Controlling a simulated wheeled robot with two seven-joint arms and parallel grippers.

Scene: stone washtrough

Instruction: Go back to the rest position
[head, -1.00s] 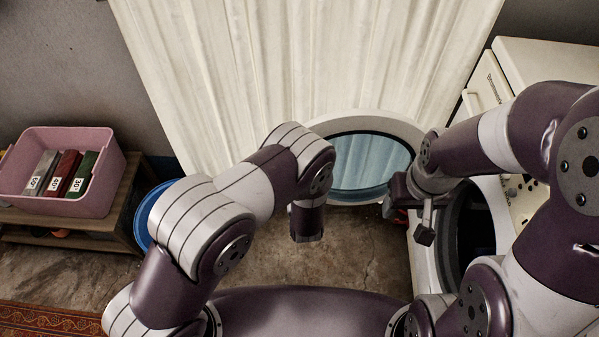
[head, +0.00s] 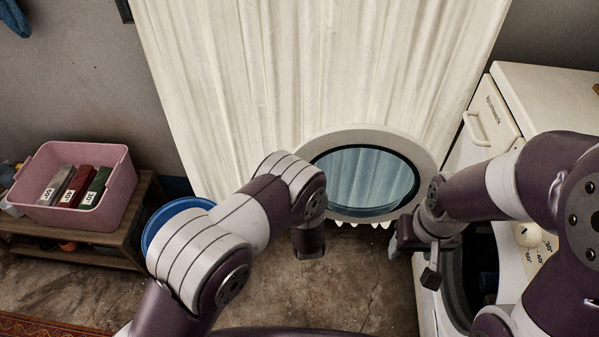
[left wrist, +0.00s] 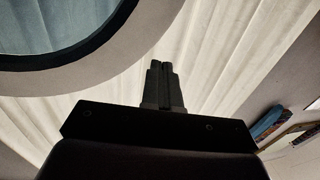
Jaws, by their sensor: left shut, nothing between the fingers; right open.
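My left gripper (left wrist: 164,84) shows in the left wrist view with its two dark fingers together and nothing between them. In the head view my left arm comes in from the left and bends down over the floor; its fingers are hidden there. My right gripper (head: 430,262) is open and empty in the head view, in front of the washing machine's opening. The machine's round door (head: 368,182) stands open left of my right gripper, with a pale rim and bluish glass. The door's rim also fills the upper left of the left wrist view (left wrist: 120,48).
The white washing machine (head: 505,120) stands at the right, close to my right arm. A pale curtain (head: 320,70) hangs behind the door. At the left, a pink bin (head: 118,195) with labelled blocks sits on a wooden shelf (head: 130,245). A blue tub (head: 160,222) is partly behind my left arm.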

